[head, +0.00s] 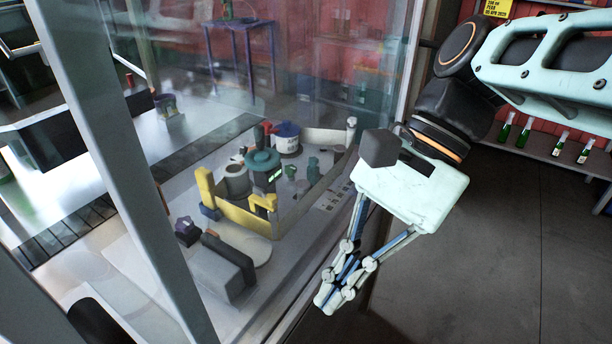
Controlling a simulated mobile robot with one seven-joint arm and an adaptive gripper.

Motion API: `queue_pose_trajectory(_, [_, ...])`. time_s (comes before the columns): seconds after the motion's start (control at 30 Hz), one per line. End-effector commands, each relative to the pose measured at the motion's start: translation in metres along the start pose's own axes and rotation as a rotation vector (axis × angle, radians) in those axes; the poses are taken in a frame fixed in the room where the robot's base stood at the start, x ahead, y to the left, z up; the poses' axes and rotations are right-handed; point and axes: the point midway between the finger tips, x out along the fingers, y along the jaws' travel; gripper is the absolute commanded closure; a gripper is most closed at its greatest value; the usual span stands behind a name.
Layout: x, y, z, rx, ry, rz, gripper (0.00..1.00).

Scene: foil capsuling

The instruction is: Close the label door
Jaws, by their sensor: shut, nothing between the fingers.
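A large clear pane in a pale metal frame (408,75) fills the left and middle of the head view; it looks like the label door. I cannot tell whether it stands ajar or is flush with the machine. My gripper (326,302) is shut and empty, pointing down. It is at the lower right of the pane, in front of the frame's lower right part in the picture. Whether it touches the frame cannot be told. My arm's wrist hides part of the frame's right edge.
Behind the pane is a labelling station with a yellow guide (240,212), a teal-topped roller (262,162) and a grey block (226,262). A thick grey post (125,170) stands at left. Green bottles (525,132) line a shelf at right. The dark floor (480,250) is clear.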

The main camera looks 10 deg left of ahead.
Motion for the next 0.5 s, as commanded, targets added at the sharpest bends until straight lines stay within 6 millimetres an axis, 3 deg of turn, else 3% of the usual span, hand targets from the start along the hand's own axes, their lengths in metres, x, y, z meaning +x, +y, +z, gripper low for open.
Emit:
queue_pose_trajectory(0.2, [0.004,-0.015,0.032,0.112,-0.197,0.095,1.0])
queue_pose_trajectory(0.37, [0.008,-0.016,0.04,0.129,-0.224,0.112,1.0])
queue_pose_trajectory(0.5, [0.027,-0.013,0.044,0.129,-0.224,0.112,1.0])
